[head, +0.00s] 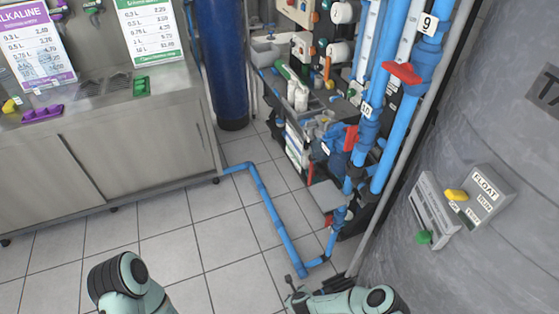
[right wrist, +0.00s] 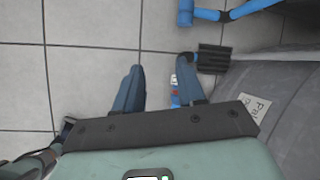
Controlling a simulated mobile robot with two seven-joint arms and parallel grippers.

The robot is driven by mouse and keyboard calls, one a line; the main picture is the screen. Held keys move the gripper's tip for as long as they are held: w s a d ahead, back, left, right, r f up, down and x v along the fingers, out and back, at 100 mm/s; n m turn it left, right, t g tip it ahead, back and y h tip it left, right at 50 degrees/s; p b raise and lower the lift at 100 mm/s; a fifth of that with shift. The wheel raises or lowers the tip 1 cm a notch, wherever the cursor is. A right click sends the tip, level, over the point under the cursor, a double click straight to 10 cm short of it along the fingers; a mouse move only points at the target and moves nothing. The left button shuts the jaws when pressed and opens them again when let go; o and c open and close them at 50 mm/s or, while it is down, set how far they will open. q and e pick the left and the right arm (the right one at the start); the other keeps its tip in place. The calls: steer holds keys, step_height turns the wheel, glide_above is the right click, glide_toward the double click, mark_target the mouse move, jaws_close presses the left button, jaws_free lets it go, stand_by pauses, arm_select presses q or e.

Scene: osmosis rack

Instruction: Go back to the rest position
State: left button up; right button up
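My right gripper (right wrist: 162,64) is open in the right wrist view, with its two blue-grey fingers apart. Grey floor tiles show between them, and nothing is held. A small blue, white and red object (right wrist: 175,92) shows beside the right finger, apparently beyond it; I cannot tell what it is. In the head view my right arm reaches in at the bottom, low over the floor near the pipes. My left arm shows at the bottom left, over bare floor, but its gripper is out of frame.
Blue pipes with red valve handles (head: 403,72) stand at right, beside a large grey tank (head: 500,130) with a float switch box (head: 483,195). A blue floor pipe (head: 268,205) runs to the steel counter (head: 100,150). Tiled floor (head: 190,250) is free between.

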arm_select(q)
steer(key=r+p, duration=0.1)
steer(key=r, duration=0.1)
steer(key=w+r+p, duration=0.1)
steer(key=r+p, duration=0.2)
steer(key=p, duration=0.1)
steer(key=shift+w+r, duration=0.25)
steer(key=shift+r, duration=0.15)
steer(key=shift+c, duration=0.3)
arm_select(e)
steer(key=s+d+r+n+g+y, duration=0.1)
steer(key=s+d+r+n+g, duration=0.2)
steer(key=s+r+n, duration=0.7)
steer(key=s+d+r+n+g+y, duration=0.1)
steer(key=s+d+r+n+g, duration=0.1)
steer(key=s+r+n, duration=0.8)
steer(key=s+n+g, duration=0.1)
steer(key=s+n, duration=0.3)
steer(key=s, duration=0.3)
steer(key=shift+s+d+g+y, duration=0.15)
steer(key=shift+d+g+y, duration=0.25)
